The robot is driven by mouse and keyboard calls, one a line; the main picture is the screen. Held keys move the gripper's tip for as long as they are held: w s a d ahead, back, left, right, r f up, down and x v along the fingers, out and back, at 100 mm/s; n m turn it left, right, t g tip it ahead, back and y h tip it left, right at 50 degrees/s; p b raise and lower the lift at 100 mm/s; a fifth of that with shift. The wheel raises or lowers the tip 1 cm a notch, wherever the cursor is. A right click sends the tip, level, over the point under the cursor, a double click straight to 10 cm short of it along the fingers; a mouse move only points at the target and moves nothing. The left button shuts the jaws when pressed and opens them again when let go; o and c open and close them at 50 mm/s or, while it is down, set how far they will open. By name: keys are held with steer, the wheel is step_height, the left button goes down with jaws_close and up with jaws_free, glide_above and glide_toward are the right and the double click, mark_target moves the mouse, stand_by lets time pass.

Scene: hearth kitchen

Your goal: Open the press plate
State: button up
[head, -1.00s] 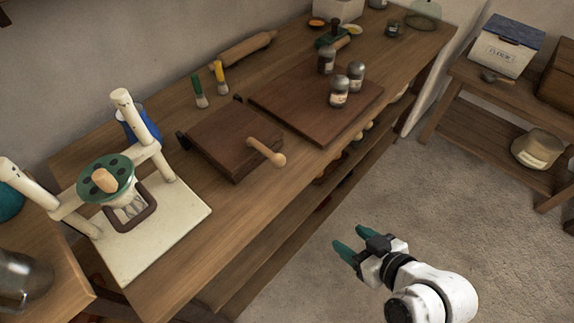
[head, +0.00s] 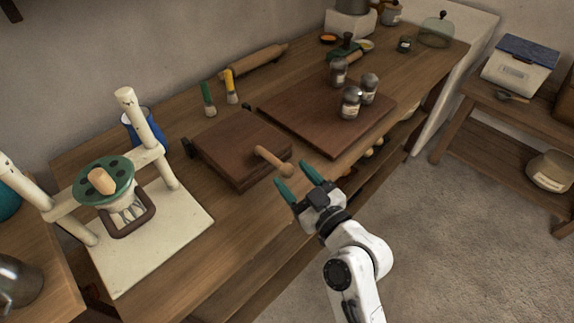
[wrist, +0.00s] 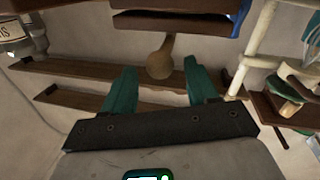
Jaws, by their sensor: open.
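The press is a flat dark-brown wooden box with a hinged-looking plate (head: 240,148), lying shut on the counter. A light wooden handle (head: 270,158) with a round knob sticks out from its front edge. In the wrist view the knob (wrist: 160,62) hangs ahead between my two teal fingers, and the press (wrist: 165,21) shows above it. My gripper (head: 295,179) is open and empty, just in front of and a little below the knob in the head view. I cannot tell whether a finger touches the knob.
A brown board (head: 325,108) with several spice jars lies right of the press. A cream stand with a green disc (head: 104,182) stands at left. Floor at the lower right is clear.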

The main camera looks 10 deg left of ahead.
mark_target(291, 175)
steer(key=shift+x, duration=1.65)
jaws_close()
